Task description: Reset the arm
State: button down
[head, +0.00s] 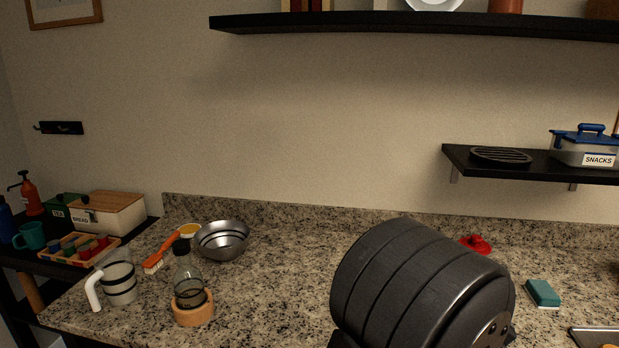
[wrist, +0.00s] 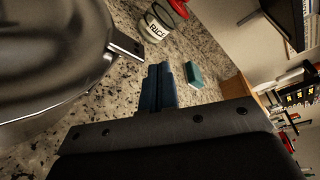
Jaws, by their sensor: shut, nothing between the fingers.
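My gripper (wrist: 158,75) shows in the wrist view with its two blue fingers together and nothing between them. It is over the granite worktop, to the right of a large dark metal pot (wrist: 45,60) with a side handle (wrist: 125,44). In the head view, a large dark ribbed part of my arm fills the lower middle. It hides the worktop behind it, and my fingers do not show there.
A white RICE jar (wrist: 158,28) with a red lid and a teal sponge (wrist: 193,74) are beyond my fingers. Shelves (head: 420,24) jut from the wall above.

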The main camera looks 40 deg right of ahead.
jog(key=s+d+f, duration=0.4)
jog(key=d+f, duration=0.1)
jog(key=shift+s+f, duration=0.2)
jog(key=shift+f, duration=0.1)
jog(key=shift+s+f, duration=0.2)
jog(key=shift+s, duration=0.5)
jog(key=v, duration=0.2)
jog(key=shift+a+r, duration=0.2)
jog(key=shift+a, duration=0.2)
jog(key=shift+v, duration=0.85)
